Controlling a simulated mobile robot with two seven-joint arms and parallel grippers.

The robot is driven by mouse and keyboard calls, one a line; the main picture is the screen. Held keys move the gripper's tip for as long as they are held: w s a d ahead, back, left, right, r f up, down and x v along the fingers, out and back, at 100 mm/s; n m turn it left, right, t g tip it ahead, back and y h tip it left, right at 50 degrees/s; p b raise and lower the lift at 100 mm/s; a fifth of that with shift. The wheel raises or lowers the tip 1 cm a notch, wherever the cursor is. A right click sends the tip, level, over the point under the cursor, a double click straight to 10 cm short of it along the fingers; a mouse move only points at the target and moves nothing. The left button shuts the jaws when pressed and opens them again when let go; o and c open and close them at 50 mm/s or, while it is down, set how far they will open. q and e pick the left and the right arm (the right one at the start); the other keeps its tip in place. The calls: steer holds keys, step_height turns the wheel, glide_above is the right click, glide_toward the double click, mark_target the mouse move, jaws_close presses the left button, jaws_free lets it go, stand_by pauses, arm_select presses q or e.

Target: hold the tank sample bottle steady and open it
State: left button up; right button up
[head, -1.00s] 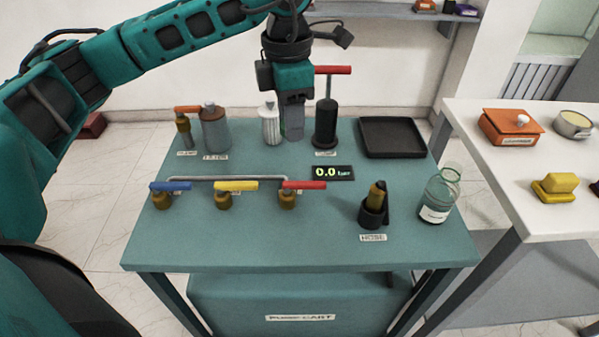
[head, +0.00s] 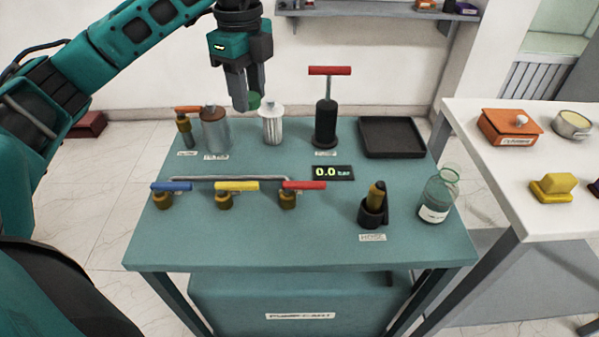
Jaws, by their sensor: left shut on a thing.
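A clear greenish glass bottle (head: 437,196) with a white label stands upright at the right front corner of the teal cart. Its label is too small to read, so I cannot tell for sure that it is the tank sample bottle. My left gripper (head: 247,103) is shut on a small green thing (head: 254,100), above the back of the cart, far from the glass bottle. The fingers partly hide the green thing. My right gripper is not in view.
A hand pump (head: 325,125) with a red handle and a black tray (head: 392,138) stand at the back. The front strip is clear.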

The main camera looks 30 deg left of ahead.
arm_select(q)
steer(key=shift+a+n, duration=0.2)
steer(key=shift+n, duration=0.4)
steer(key=shift+f, duration=0.15)
step_height(320, 180, down, 14)
steer(key=b, duration=0.2)
steer(key=shift+s+f+b, duration=0.1)
steer(key=shift+f+b, duration=0.15)
steer(key=shift+b, duration=0.05)
steer(key=shift+f, duration=2.55)
steer(key=shift+f+b, duration=0.15)
steer(key=shift+b, duration=0.15)
steer(key=o, duration=0.9)
